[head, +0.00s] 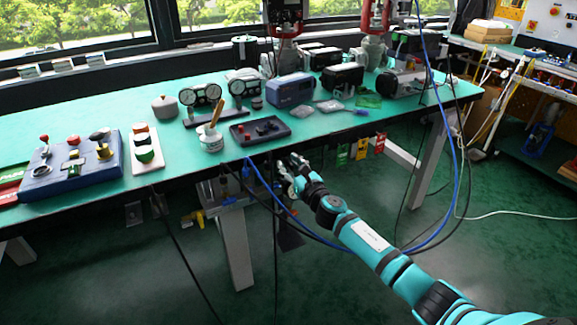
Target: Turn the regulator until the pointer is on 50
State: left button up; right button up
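My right arm comes in from the lower right. Its gripper (288,172) is at the front edge of the green bench, just below the small black control box (260,130). The fingers are small and partly merge with dark parts behind them, so I cannot tell if they are open or hold anything. Two round gauges, the left one (200,95) and the right one (244,82), stand on the bench in dark mounts, apart from the gripper. Their scales and pointers are too small to read. I cannot clearly pick out the regulator. My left gripper is not in view.
The green bench top (330,125) carries a blue control box (72,165), a white button box (146,150), a cup with a brush (211,140) and a grey lidded pot (165,108). Blue and black cables hang near my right arm. Open floor (350,285) lies in front.

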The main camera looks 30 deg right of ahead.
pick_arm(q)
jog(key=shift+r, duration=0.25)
pick_arm(e)
jog(key=shift+w, duration=0.35)
jog(key=shift+c, duration=0.3)
grip_shut()
jog(key=shift+a+h, duration=0.1)
jog(key=shift+h, duration=0.2)
